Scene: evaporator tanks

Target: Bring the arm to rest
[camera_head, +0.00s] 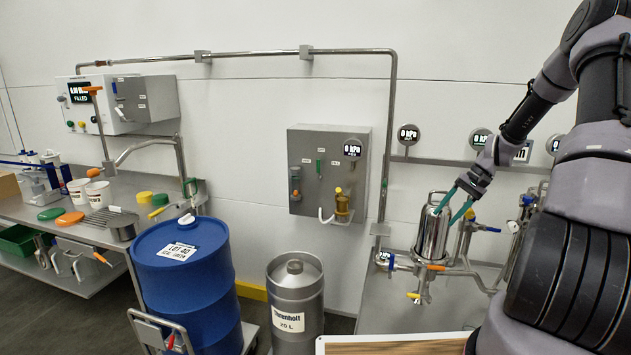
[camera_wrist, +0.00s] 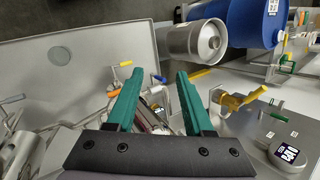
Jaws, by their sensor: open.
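My gripper (camera_head: 444,216) is raised on my arm at the right of the head view, with its two teal fingers pointing down and left. It is open. In the head view its fingers overlap the top of a shiny steel vessel (camera_head: 432,240); I cannot tell whether they touch it. In the wrist view the teal fingers (camera_wrist: 158,75) stand apart. Some metal fittings show below and between them, partly hidden, and nothing is clearly gripped.
A grey valve panel (camera_head: 322,195) is on the wall left of the gripper. Gauges (camera_head: 408,134) and pipes line the wall nearby. A blue drum (camera_head: 190,290) and a steel keg (camera_head: 296,290) stand on the floor. A cluttered steel bench (camera_head: 85,225) is at left.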

